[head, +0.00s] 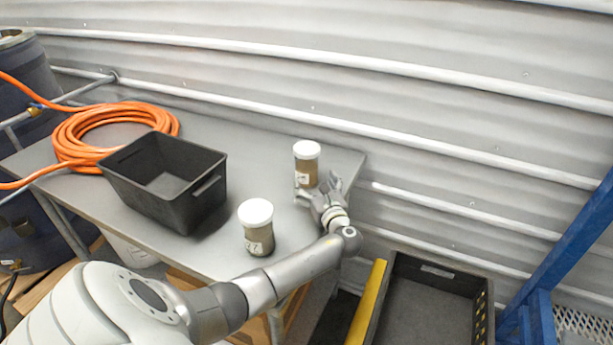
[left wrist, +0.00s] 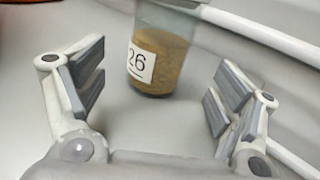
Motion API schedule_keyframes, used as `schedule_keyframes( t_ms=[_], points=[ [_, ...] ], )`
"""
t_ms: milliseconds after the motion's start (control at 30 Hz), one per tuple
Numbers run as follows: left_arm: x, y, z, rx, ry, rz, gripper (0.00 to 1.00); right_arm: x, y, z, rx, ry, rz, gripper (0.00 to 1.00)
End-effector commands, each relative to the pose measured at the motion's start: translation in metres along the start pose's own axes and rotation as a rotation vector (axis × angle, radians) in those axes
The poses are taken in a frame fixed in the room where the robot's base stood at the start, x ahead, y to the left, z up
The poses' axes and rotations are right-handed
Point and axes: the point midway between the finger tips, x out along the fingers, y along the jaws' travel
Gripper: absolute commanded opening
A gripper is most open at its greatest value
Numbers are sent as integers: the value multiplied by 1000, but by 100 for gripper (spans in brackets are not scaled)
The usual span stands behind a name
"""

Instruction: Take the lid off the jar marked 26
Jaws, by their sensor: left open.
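The jar marked 26 (left wrist: 158,45) stands upright on the grey table, filled with brown material; its label faces my left gripper. In the head view this jar (head: 306,172) is at the table's far right and wears a white lid (head: 306,149). The lid is out of frame in the left wrist view. My left gripper (head: 318,192) is open in front of the jar. In the left wrist view the fingers (left wrist: 160,88) are spread wide on either side, with the jar beyond them and apart from them. My right gripper is not in view.
A second white-lidded jar (head: 257,230), its label seeming to read 27, stands nearer on the table (head: 222,258). A black bin (head: 150,195) and a coiled orange hose (head: 72,140) are to the left. A dark crate (head: 400,325) sits below right. A ribbed wall with rails is behind.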

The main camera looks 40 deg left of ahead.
Motion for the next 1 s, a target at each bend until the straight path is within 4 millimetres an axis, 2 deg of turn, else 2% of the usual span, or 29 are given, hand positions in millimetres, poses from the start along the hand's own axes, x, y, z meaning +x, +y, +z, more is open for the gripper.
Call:
schedule_keyframes(
  t_ms=[433, 600, 800, 1000],
  points=[
    [53, 0, -3, 0, 0, 1, 87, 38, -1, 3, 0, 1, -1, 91],
    [60, 1, 0, 0, 1, 1, 87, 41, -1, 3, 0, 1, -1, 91],
    [60, 0, 0, 1, 1, 0, 87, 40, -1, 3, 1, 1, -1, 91],
    [60, 0, 0, 0, 1, 0, 62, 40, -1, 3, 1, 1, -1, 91]
  ],
)
